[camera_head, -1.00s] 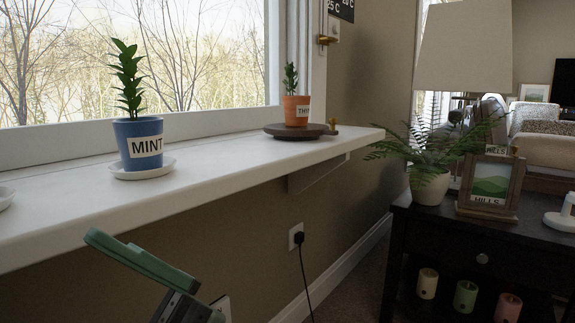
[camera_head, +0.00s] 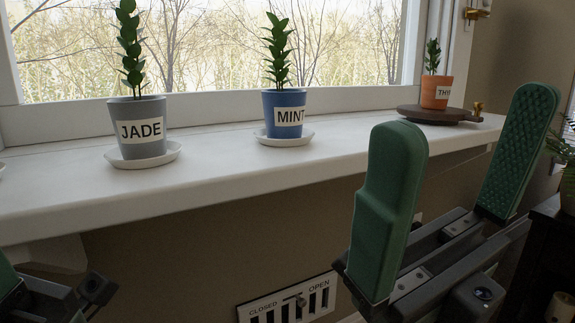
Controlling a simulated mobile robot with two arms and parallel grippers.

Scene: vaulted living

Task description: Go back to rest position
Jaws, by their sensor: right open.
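My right gripper (camera_head: 455,165) is large in the right of the head view, its two green fingers spread wide apart with nothing between them. It is in front of and below the white windowsill, and no pot touches it. Part of my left gripper (camera_head: 8,280) shows at the bottom left corner; most of it is cut off, so its jaws cannot be judged.
On the windowsill (camera_head: 70,202) stand a grey JADE pot (camera_head: 140,128), a blue MINT pot (camera_head: 285,114) and an orange pot (camera_head: 436,92) on a round dark board (camera_head: 432,116). A wall vent (camera_head: 288,303) is below. A dark table (camera_head: 553,255) is at right.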

